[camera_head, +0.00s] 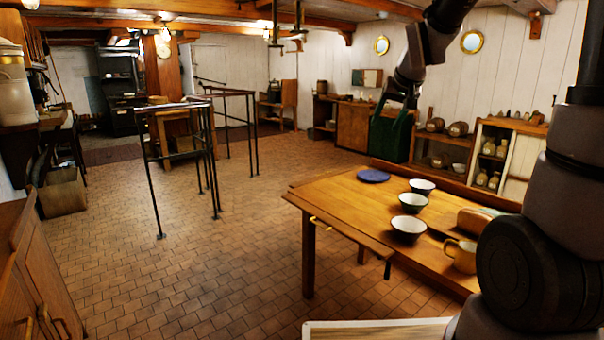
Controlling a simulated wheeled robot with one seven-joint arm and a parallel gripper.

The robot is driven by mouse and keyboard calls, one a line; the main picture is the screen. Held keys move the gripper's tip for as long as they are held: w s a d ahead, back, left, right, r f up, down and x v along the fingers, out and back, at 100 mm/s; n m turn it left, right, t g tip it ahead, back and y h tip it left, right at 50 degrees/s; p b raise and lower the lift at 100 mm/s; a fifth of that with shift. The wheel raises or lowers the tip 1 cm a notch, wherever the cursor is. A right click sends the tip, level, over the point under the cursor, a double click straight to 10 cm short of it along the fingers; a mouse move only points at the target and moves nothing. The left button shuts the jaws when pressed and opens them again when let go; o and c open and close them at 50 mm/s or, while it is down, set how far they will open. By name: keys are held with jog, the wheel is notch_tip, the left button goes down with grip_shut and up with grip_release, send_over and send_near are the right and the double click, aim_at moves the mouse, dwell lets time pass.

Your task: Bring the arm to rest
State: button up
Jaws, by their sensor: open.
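My arm comes in from the right and bends over the top of the view. My gripper (397,104) hangs in the air at the upper middle right, high above the floor and beyond the far side of the table in the picture. It points downward and is small and dark. I see nothing held in it.
Black railings (207,150) stand at the left middle. Shelves (492,160) line the back. The tiled floor between is clear.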

jog(key=s+d+r+m, duration=0.1)
jog(key=s+r, duration=0.1)
jog(key=s, duration=1.1)
jog(key=s+r+y, duration=0.1)
jog(key=s+r, duration=0.2)
jog(key=s, duration=0.9)
jog(key=shift+s+d+r+m+g, duration=0.3)
jog(key=shift+s+d+m, duration=0.05)
jog(key=shift+d+m, duration=0.05)
